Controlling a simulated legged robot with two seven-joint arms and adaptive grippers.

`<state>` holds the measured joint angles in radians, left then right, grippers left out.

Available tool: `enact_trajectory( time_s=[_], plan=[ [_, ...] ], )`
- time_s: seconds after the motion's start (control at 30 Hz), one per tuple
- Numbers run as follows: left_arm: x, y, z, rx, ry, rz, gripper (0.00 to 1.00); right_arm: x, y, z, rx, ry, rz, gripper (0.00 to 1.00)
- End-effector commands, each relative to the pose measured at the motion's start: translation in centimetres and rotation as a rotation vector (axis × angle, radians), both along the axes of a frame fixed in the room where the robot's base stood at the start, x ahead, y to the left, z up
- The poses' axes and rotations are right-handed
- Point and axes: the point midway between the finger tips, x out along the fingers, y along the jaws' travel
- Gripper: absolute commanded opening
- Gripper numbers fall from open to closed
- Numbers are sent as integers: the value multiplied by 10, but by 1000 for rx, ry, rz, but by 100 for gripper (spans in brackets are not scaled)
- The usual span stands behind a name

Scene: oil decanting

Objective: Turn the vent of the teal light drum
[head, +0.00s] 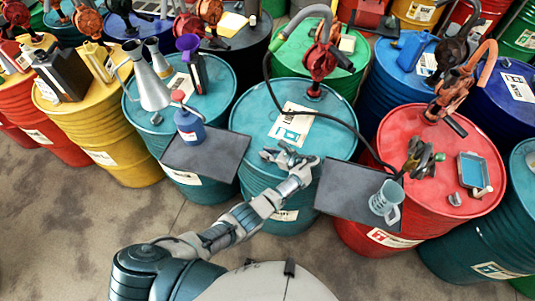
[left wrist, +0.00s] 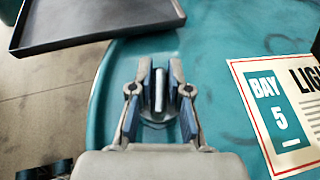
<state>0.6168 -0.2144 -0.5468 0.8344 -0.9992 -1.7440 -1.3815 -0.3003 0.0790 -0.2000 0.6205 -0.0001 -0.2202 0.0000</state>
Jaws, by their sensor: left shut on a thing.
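The teal light drum (head: 247,118) stands in the middle of the head view, with a red hand pump on its lid. Its label (left wrist: 275,105) reads BAY 5 and the start of "LIGHT" in the left wrist view. My left gripper (head: 287,155) is over the near edge of the lid. In the left wrist view my left gripper (left wrist: 160,75) has its fingers on both sides of the vent (left wrist: 159,92), a small upright grey piece on the lid, and is shut on it. The fingers hide part of the vent. My right gripper is not in view.
A dark tray (head: 228,150) with a blue bottle (head: 189,128) is left of the drum. Another dark tray (head: 340,190) with a clear jug (head: 385,202) is right. A black hose (head: 330,118) arches over the lid. Other drums crowd the back and sides.

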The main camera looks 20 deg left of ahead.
Motion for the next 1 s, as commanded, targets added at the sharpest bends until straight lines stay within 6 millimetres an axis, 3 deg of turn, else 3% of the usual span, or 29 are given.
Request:
enact_trajectory(
  time_s=[0.63, 0.67, 0.77, 1.0],
  plan=[
    [0, -1, -1, -6, 2, 52, 0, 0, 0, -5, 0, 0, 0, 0],
    [0, -1, -1, -6, 2, 52, 19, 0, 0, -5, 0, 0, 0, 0],
    [-1, -1, -1, -4, 2, 52, 42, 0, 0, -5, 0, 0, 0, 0],
    [-1, 0, 0, -3, 1, 52, 42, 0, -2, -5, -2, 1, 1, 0]
  ],
)
